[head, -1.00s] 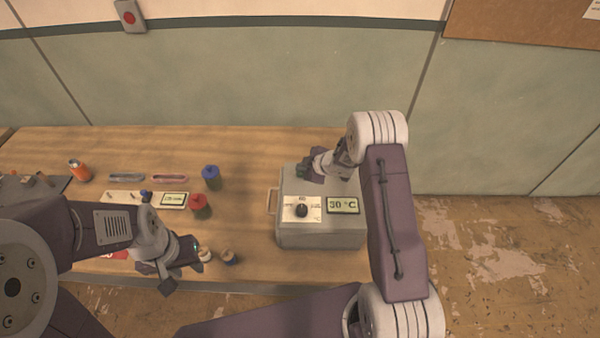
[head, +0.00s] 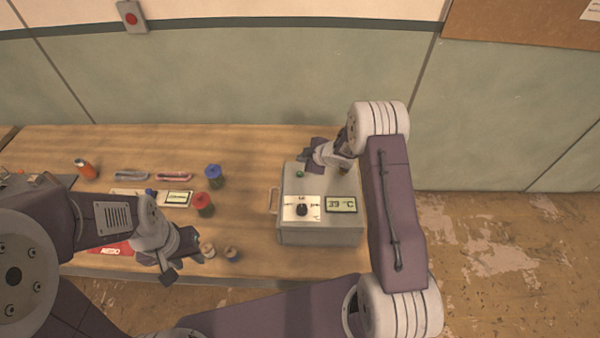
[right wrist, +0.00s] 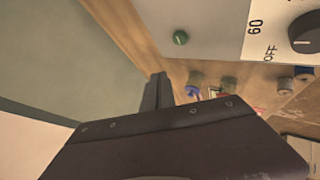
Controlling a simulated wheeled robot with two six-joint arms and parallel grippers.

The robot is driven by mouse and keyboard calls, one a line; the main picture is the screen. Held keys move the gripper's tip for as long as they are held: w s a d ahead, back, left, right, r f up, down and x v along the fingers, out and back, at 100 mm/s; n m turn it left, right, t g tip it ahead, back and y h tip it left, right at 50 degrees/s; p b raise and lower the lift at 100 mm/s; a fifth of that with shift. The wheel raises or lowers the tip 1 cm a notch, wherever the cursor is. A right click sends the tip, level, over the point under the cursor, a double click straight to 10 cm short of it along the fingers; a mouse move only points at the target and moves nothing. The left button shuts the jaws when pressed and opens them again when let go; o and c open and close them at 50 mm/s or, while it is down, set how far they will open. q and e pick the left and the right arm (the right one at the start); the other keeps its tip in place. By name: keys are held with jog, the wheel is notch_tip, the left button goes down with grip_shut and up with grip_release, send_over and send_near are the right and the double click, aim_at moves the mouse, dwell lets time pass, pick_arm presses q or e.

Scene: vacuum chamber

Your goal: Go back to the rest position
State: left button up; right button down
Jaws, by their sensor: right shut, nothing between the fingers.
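My right gripper (head: 316,151) is shut and empty, held over the back edge of the grey box (head: 320,236). It is just behind the green button (head: 300,174) on the box top and apart from it. In the right wrist view its closed fingers (right wrist: 157,92) point past the box, with the green button (right wrist: 180,38) beside them. My left gripper (head: 182,256) is open and empty near the table's front edge, left of two small tan-topped jars (head: 231,253). The box display (head: 341,204) reads 39 °C, and a black knob (head: 302,210) sits beside it.
A red-capped jar (head: 204,204) and a blue-capped jar (head: 214,175) stand mid-table. The wall is behind the table (head: 250,150). Floor is open on the right.

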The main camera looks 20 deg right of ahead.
dwell(0.4)
jog(key=shift+w+a+f+b, duration=0.25)
jog(key=shift+a+b, duration=0.1)
jog(key=shift+b, duration=0.45)
notch_tip(320, 180, up, 7)
jog(key=a+m+t+b, duration=0.1)
jog(key=a+t+b, duration=0.1)
jog(key=b, duration=0.6)
jog(key=s+f+m+g+h+b, duration=0.1)
jog(key=s+f+m+g, duration=0.2)
jog(key=s, duration=0.7)
jog(key=s+d+f+m+g+h+b, duration=0.1)
jog(key=s+f+m+g, duration=0.2)
jog(key=s+m, duration=0.3)
jog(key=s+d+f+m+g+h+b, duration=0.1)
jog(key=s+f+m+g+b, duration=0.1)
jog(key=s, duration=1.4)
notch_tip(320, 180, down, 2)
jog(key=m+g, duration=0.1)
jog(key=m, duration=0.1)
jog(key=shift+d+f+m+h, duration=0.15)
jog(key=shift+f+m+h, duration=0.15)
jog(key=shift+h, duration=0.1)
jog(key=shift+s, duration=0.15)
